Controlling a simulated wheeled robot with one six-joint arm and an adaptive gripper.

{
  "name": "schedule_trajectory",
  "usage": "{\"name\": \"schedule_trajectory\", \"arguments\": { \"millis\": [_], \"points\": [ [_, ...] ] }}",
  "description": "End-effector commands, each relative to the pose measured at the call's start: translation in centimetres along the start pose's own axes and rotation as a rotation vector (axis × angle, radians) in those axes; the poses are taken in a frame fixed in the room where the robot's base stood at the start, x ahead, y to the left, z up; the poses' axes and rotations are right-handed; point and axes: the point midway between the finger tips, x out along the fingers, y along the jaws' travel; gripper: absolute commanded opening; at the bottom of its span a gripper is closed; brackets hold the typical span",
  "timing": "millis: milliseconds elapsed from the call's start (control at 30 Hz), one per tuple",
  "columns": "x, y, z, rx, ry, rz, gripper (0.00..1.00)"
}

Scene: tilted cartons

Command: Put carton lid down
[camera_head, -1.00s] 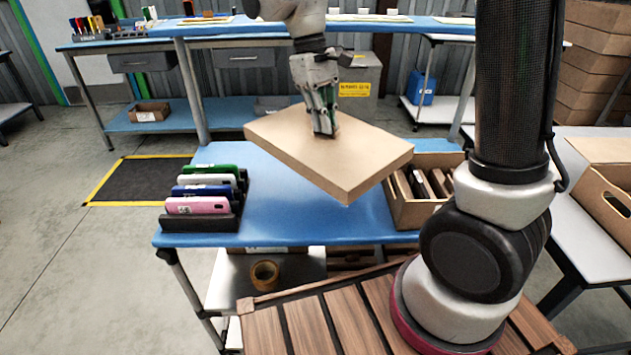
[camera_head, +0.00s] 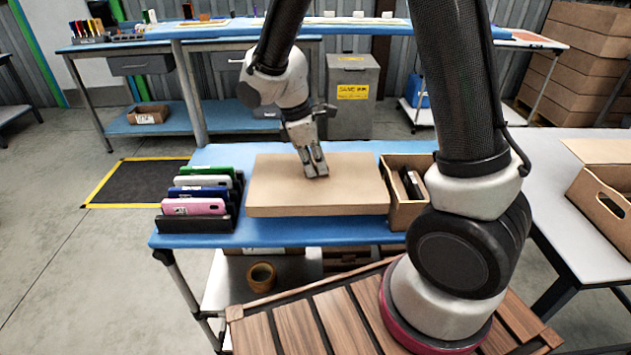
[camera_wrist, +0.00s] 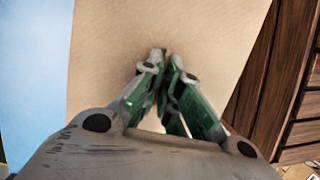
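The carton lid (camera_head: 275,190) is a flat tan cardboard piece. It lies level on or just above the blue table, between the phone rack and the open carton; I cannot tell if it fully touches the table. My gripper (camera_head: 316,174) points down at the lid's upper face, near its middle. In the wrist view my gripper (camera_wrist: 166,58) has its fingertips close together at the surface of the lid (camera_wrist: 110,50), and they appear closed on it; what they pinch is hidden. The open carton (camera_head: 405,217) stands right of the lid, with dark items inside.
A rack (camera_head: 195,224) with several coloured phone-like items stands close left of the lid. The blue table (camera_head: 285,233) is bare in a strip along its front. A grey side table (camera_head: 560,200) with another carton (camera_head: 600,200) is at right. A tape roll (camera_head: 262,278) lies on the lower shelf.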

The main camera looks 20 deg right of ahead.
Motion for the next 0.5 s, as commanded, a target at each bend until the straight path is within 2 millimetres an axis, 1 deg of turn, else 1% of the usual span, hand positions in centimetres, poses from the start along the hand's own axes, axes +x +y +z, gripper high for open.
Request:
{"name": "schedule_trajectory", "arguments": {
  "millis": [33, 167, 300, 367, 500],
  "points": [
    [0.6, 0.0, -0.1, -0.001, -0.001, 0.0, 0.0],
    [1.6, 0.0, -0.5, 0.0, 0.0, 0.0, 0.0],
    [3.8, 0.0, -1.0, -0.001, -0.003, -0.002, 0.0],
    [4.5, 0.0, -1.2, 0.0, -0.002, -0.001, 0.0],
    [5.0, 0.0, -1.4, 0.001, 0.002, 0.001, 0.0]
  ]
}}
